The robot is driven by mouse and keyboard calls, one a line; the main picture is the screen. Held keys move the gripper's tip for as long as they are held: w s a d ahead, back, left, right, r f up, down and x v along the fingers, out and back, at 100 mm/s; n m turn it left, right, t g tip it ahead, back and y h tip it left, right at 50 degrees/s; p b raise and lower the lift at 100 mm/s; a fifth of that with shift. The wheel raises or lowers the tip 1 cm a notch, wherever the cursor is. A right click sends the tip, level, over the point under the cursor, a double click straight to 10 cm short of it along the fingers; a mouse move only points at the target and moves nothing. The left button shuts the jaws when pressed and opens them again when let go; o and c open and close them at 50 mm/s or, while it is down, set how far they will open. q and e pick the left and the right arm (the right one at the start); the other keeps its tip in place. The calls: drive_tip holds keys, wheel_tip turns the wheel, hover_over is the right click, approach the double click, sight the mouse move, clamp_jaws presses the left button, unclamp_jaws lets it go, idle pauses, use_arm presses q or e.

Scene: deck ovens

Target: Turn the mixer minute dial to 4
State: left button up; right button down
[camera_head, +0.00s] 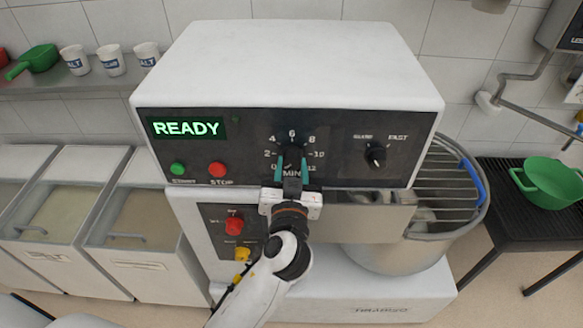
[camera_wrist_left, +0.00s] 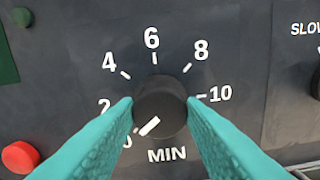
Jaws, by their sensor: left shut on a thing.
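The mixer (camera_head: 290,65) stands in the middle of the head view with a dark control panel. Its black minute dial (camera_wrist_left: 159,104) is marked 0, 2, 4, 6, 8, 10 and 12 above the word MIN. In the left wrist view the white pointer line on the dial points down and left, toward 0. My left gripper (camera_head: 292,166) is at the dial, its teal fingers shut on the two sides of it. In the head view the fingers mostly hide the dial. My right gripper is not in view.
The green start button (camera_head: 178,169) and red stop button (camera_head: 217,169) sit left of the dial, under a display (camera_head: 186,128) reading READY. A speed knob (camera_head: 376,156) is to the right. Below are a red switch (camera_head: 234,226) and the guarded bowl (camera_head: 400,258).

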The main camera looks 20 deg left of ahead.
use_arm(q)
drive_tip(key=m, duration=0.4)
drive_tip(key=shift+r+p, duration=0.1)
drive_tip(key=shift+p, duration=0.3)
drive_tip(key=m+p, duration=0.1)
drive_tip(key=m, duration=0.3)
drive_tip(key=m+p, duration=0.2)
drive_tip(key=m, duration=0.2)
drive_tip(key=shift+r, duration=0.1)
drive_tip(key=shift+m+p, duration=0.8)
drive_tip(key=shift+m, duration=1.3)
drive_tip(key=o, duration=1)
drive_tip(key=shift+w+f, duration=0.1)
drive_tip(key=shift+f, duration=0.1)
